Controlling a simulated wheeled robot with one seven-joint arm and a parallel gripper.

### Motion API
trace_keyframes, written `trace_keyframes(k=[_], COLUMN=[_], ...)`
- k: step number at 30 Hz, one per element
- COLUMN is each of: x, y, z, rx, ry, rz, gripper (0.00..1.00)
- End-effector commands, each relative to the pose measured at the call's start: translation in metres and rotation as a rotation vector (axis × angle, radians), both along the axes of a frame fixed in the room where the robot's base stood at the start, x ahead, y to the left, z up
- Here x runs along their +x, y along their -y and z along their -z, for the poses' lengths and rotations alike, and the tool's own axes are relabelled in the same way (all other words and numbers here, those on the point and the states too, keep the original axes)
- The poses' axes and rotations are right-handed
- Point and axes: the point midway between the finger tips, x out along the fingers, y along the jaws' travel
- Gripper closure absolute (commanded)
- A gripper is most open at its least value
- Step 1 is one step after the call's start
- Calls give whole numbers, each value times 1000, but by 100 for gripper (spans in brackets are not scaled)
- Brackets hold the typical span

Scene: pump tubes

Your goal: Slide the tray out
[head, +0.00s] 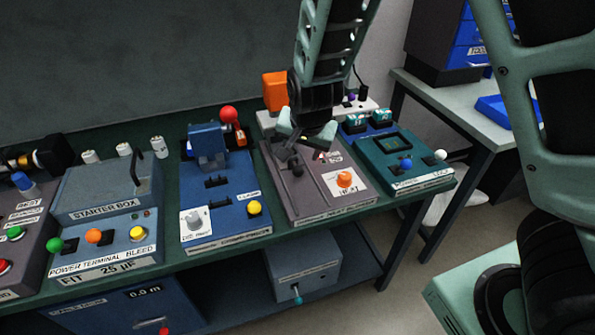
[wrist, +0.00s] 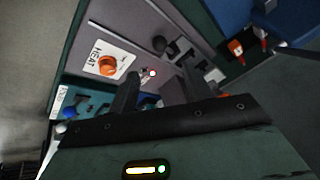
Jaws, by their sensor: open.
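My gripper (head: 306,138) is open above the back of the mauve-grey HEAT unit (head: 304,207) on the bench. Its two dark fingers also show in the wrist view (wrist: 160,84), apart, with nothing held between them. The unit has an orange knob (head: 345,180) on a white HEAT label, which also shows in the wrist view (wrist: 108,65). A dark round knob (head: 295,165) sits just below my gripper. A small red-and-white part (wrist: 150,72) shows between the fingers. I cannot tell which part is the tray; my gripper hides some of the unit's back.
A blue unit (head: 226,218) with a red-ball lever (head: 229,114) stands left of the HEAT unit. A teal unit (head: 405,168) stands right. An orange block (head: 275,91) is behind. A grey box (head: 303,274) sits on the lower shelf. Floor (head: 385,290) shows in front of the bench.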

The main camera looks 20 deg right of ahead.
Motion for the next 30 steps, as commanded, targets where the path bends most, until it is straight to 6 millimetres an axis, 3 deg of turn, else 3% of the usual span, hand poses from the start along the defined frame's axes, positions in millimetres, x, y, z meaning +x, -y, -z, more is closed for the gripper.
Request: trace_keyframes(k=[6, 15, 21, 30], x=[19, 41, 48, 49], y=[5, 7, 8, 8], z=[44, 91, 105, 107], rx=[-3, -1, 0, 1], ry=[-4, -2, -1, 0], rz=[3, 1, -1, -1], gripper=[50, 50, 50, 50])
